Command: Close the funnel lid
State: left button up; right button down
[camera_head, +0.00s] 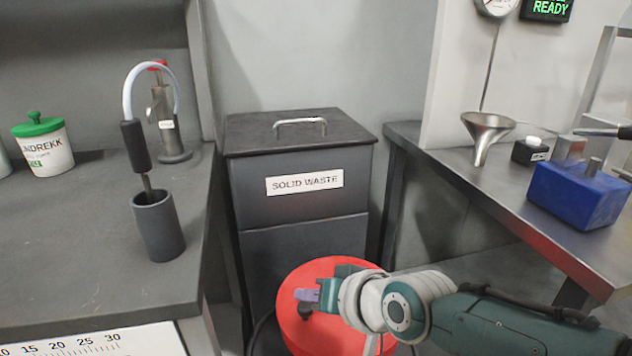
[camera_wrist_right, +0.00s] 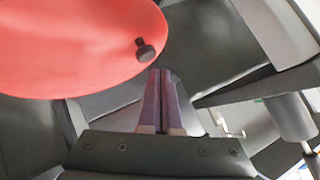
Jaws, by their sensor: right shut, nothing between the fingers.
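The red round lid (camera_head: 330,272) lies low in the centre of the head view, in front of the dark waste bin. It has a small black knob (camera_head: 305,311) near its left side. The right wrist view shows the lid (camera_wrist_right: 75,45) at upper left, with the knob (camera_wrist_right: 146,50) near its edge. My right gripper (camera_head: 304,295) is shut and empty, over the lid beside the knob. In the wrist view its fingertips (camera_wrist_right: 161,72) are just below the knob; I cannot tell whether they touch it. The funnel body under the lid is hidden. My left gripper is not in view.
The solid waste bin (camera_head: 302,232) with a metal handle stands behind the lid. A left bench (camera_head: 80,235) carries a dark cup (camera_head: 158,228) and a green-lidded jar (camera_head: 44,148). The right bench (camera_head: 450,168) carries a steel funnel (camera_head: 486,130) and a blue block (camera_head: 577,195).

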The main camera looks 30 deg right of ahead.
jog(key=shift+w+a+f+b, duration=0.15)
jog(key=shift+f+b, duration=0.1)
jog(key=shift+f, duration=0.2)
jog(key=shift+s+a+f+b, duration=0.1)
jog(key=shift+f+b, duration=0.1)
jog(key=shift+f, duration=0.4)
jog(key=shift+f, duration=0.1)
jog(key=shift+s, duration=0.2)
jog(key=s+a+r+n+g+h+p, duration=0.1)
jog(key=s+r+n+g+p, duration=0.6)
jog(key=s+r+p, duration=1.55)
jog(key=w+a+p+v, duration=0.1)
jog(key=w+p+v, duration=0.1)
jog(key=p+v, duration=0.9)
jog(key=w+a+r+p+v, duration=0.1)
jog(key=w+p+v, duration=0.2)
jog(key=p+v, duration=0.8)
jog(key=w+a+r+p+v, duration=0.1)
jog(key=w+p+v, duration=0.2)
jog(key=p+v, duration=0.8)
notch_tip(320, 180, up, 10)
jog(key=s, duration=0.2)
jog(key=shift+s+d+n+h, duration=0.3)
jog(key=shift+s, duration=0.05)
